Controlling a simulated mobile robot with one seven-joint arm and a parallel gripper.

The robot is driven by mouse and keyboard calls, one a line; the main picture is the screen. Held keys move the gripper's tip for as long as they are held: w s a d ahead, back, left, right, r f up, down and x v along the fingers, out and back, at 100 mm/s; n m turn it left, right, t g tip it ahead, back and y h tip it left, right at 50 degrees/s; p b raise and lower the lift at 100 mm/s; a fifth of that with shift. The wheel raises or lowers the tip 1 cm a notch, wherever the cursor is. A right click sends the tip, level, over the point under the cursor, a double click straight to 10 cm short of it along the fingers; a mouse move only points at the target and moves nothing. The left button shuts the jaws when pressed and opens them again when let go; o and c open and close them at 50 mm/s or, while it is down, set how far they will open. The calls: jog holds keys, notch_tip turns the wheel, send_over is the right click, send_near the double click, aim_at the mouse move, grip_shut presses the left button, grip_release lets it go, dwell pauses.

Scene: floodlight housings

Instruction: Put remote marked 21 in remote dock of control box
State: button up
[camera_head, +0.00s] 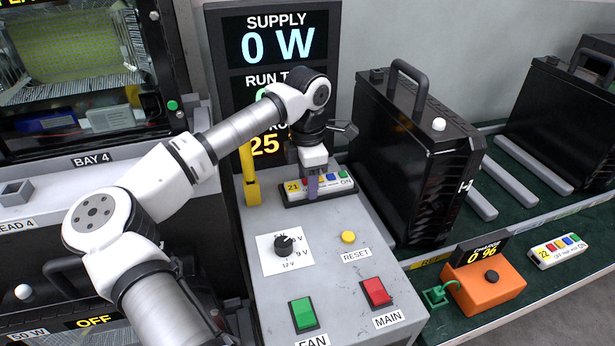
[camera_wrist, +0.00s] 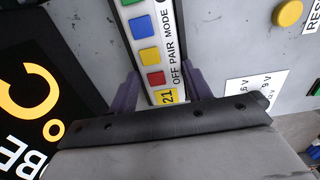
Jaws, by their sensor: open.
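The remote marked 21 (camera_head: 338,183), white with coloured buttons and a yellow number label, lies flat in the dark remote dock (camera_head: 322,197) on top of the grey control box (camera_head: 335,265). In the wrist view the remote (camera_wrist: 150,50) runs up from between my fingers. My gripper (camera_head: 313,186) is open and low over the end marked 21. Its purple fingers (camera_wrist: 160,88) stand one on each side of the remote, with small gaps visible. My gripper hides part of the remote and dock.
A yellow post (camera_head: 249,172) stands close left of my gripper, with the display panel behind. The dial (camera_head: 284,244), reset button (camera_head: 348,237) and green (camera_head: 303,314) and red (camera_head: 376,292) switches are in front. A black housing (camera_head: 410,150) stands right. Remote 22 (camera_head: 558,250) lies far right.

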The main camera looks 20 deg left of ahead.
jog(key=shift+s+d+f, duration=0.15)
jog(key=shift+s+f, duration=0.15)
jog(key=shift+f, duration=0.4)
jog(key=shift+w+r+p, duration=0.1)
jog(key=shift+r+p, duration=0.55)
jog(key=shift+r, duration=0.2)
notch_tip(320, 180, up, 12)
jog(key=b, duration=0.1)
jog(key=shift+w, duration=0.15)
dwell(0.8)
